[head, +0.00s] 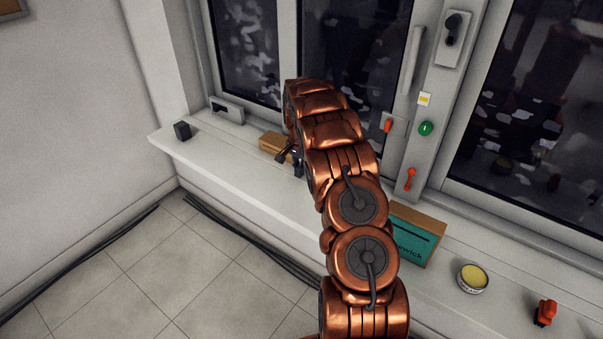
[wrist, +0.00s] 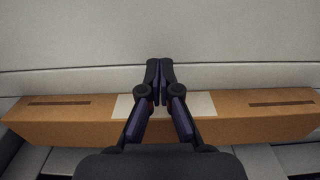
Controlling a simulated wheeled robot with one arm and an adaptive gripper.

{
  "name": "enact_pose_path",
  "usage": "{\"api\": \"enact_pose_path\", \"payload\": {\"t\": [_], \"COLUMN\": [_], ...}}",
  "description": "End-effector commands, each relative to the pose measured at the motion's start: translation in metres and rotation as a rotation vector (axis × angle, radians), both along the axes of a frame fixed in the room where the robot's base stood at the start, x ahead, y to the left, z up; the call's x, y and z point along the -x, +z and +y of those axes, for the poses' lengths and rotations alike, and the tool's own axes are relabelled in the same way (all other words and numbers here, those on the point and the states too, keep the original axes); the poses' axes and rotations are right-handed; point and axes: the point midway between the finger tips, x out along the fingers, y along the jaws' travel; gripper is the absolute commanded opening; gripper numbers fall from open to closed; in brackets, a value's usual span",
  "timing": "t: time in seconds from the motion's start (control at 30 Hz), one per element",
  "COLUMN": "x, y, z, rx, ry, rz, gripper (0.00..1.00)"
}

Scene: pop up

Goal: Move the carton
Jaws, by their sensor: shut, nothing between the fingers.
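A brown cardboard carton (head: 271,142) lies on the white window sill (head: 240,166), partly hidden behind my arm in the head view. In the wrist view the carton (wrist: 75,118) spans nearly the whole width, with a pale label (wrist: 197,104) in the middle and a dark slot toward each end. My gripper (wrist: 160,68) is shut and empty. Its fingers cross in front of the carton's middle in this view, with the tips showing past its upper edge. In the head view my gripper (head: 290,157) is beside the carton; whether they touch I cannot tell.
A teal and brown box (head: 413,237), a yellow-topped tin (head: 472,278) and a small orange object (head: 545,312) stand on the sill to the right. A small black block (head: 182,131) and a grey box (head: 226,110) are at the left. Window handles (head: 417,58) stick out behind.

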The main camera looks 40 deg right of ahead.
Motion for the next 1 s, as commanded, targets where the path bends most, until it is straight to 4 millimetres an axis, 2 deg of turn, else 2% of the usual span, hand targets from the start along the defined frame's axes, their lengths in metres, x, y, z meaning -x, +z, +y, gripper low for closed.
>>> {"api": "enact_pose_path", "payload": {"t": [0.3, 0.5, 0.7, 1.0], "x": [-0.002, -0.001, 0.000, 0.000], "y": [0.053, 0.077, 0.085, 0.085], "z": [0.000, 0.000, 0.000, 0.000], "rx": [0.002, -0.001, -0.001, -0.001], "ry": [0.001, 0.000, 0.000, 0.000], "rz": [-0.004, -0.002, 0.000, 0.000], "gripper": [0.00, 0.00, 0.00, 0.00]}}
